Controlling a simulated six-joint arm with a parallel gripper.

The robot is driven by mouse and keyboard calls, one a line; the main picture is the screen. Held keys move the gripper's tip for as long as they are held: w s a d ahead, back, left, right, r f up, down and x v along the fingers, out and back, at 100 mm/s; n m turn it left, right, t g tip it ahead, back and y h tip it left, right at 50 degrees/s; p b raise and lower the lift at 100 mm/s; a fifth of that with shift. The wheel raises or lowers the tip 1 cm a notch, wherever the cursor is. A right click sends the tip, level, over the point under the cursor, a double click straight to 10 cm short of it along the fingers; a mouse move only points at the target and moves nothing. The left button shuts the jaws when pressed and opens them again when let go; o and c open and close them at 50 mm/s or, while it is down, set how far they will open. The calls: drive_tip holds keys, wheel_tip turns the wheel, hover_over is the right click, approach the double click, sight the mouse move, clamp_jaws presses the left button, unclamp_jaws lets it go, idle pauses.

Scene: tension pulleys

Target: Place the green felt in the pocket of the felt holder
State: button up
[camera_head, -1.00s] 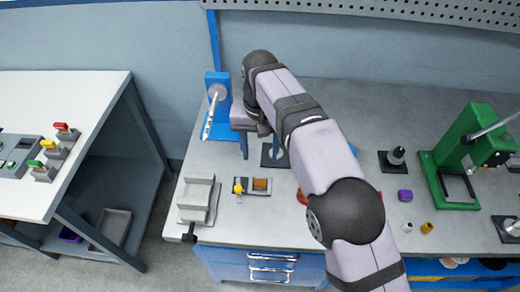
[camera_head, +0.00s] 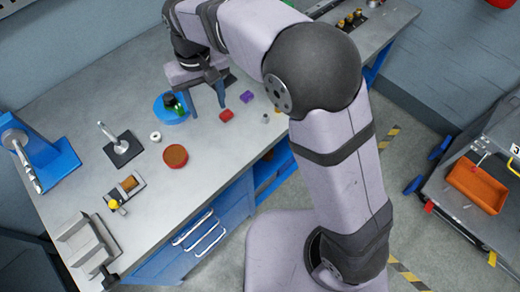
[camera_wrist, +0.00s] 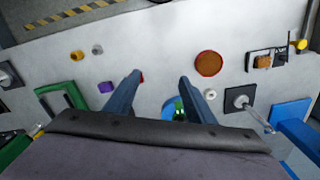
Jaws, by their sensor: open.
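My gripper (camera_head: 207,110) is open and empty above the bench, its fingers pointing down; it also shows in the wrist view (camera_wrist: 160,76). A small green piece (camera_head: 179,108) shows on a blue round base (camera_head: 162,114), beside a black part, to the left of my fingers. I cannot tell if this is the green felt. In the wrist view the blue base (camera_wrist: 168,104) is partly hidden by my right finger. A small grey fixture (camera_head: 137,184) with a brown block and a yellow knob may be the felt holder; its pocket is not clear. It also shows in the wrist view (camera_wrist: 281,58).
A red piece (camera_head: 226,115) and a purple block (camera_head: 247,97) lie right of my fingers. A red-rimmed brown dish (camera_head: 176,156), a white ring (camera_head: 155,136) and a rod on a black plate (camera_head: 124,149) stand to the left. Bare bench lies between them.

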drive_tip(key=s+d+f+m, duration=0.2)
drive_tip(key=d, duration=1.4)
drive_tip(key=s+d+f+m, duration=0.3)
drive_tip(key=s+d+f, duration=0.1)
drive_tip(key=s+d, duration=0.7)
drive_tip(key=shift+s+d+f, duration=0.25)
drive_tip(key=shift+d+f, duration=0.1)
drive_tip(key=shift+d, duration=0.4)
